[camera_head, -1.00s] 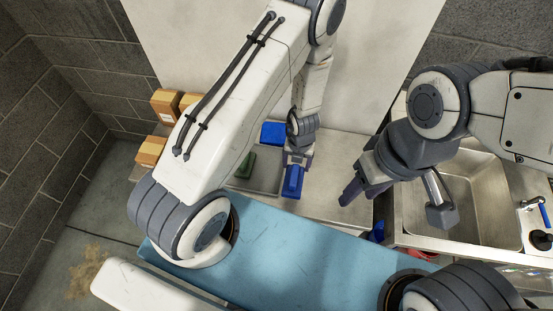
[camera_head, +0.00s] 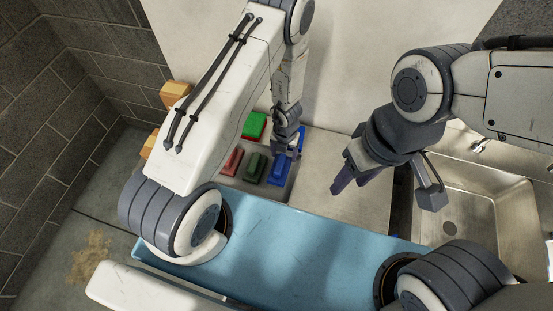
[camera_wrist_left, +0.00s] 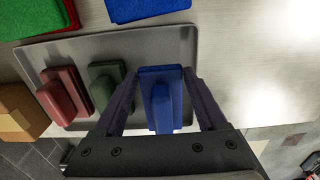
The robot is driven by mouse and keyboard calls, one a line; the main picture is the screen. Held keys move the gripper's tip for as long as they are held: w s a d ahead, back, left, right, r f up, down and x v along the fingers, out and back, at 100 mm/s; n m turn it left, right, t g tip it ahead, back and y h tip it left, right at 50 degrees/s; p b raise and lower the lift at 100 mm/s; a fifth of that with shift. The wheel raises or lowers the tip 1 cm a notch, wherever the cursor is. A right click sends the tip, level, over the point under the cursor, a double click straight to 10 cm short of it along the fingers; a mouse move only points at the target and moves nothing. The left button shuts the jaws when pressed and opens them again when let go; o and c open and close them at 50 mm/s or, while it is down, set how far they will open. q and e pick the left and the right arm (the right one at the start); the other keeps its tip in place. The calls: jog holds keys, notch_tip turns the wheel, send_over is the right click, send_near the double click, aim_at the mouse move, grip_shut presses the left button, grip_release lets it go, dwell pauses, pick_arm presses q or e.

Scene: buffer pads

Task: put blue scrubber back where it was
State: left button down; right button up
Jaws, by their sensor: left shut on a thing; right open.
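My left gripper (camera_head: 284,150) is shut on the blue scrubber (camera_head: 278,170). In the left wrist view the blue scrubber (camera_wrist_left: 161,98) sits between the two fingers, over the right end of the grey tray (camera_wrist_left: 187,38). I cannot tell whether it touches the tray. A dark green scrubber (camera_wrist_left: 106,80) and a red scrubber (camera_wrist_left: 64,95) lie on the tray to its left; the head view also shows the green one (camera_head: 255,168) and the red one (camera_head: 231,162). My right gripper (camera_head: 341,176) is open and empty, over the counter's right part.
Behind the tray lie a green pad (camera_head: 254,123), with red under it, and a blue pad (camera_wrist_left: 147,9). Cardboard boxes (camera_head: 175,94) stand at the left. A metal sink (camera_head: 470,205) is at the right. The counter (camera_head: 350,209) between tray and sink is clear.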

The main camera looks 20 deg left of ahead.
aim_at(283, 159)
pick_arm(q)
notch_tip(283, 159, down, 4)
jog(key=b, duration=0.3)
jog(key=shift+f, duration=0.2)
jog(key=shift+r, duration=0.15)
grip_release()
jog(key=shift+a, duration=0.1)
pick_arm(e)
jog(key=f, duration=0.3)
jog(key=shift+a+f, duration=0.1)
jog(key=shift+a, duration=0.1)
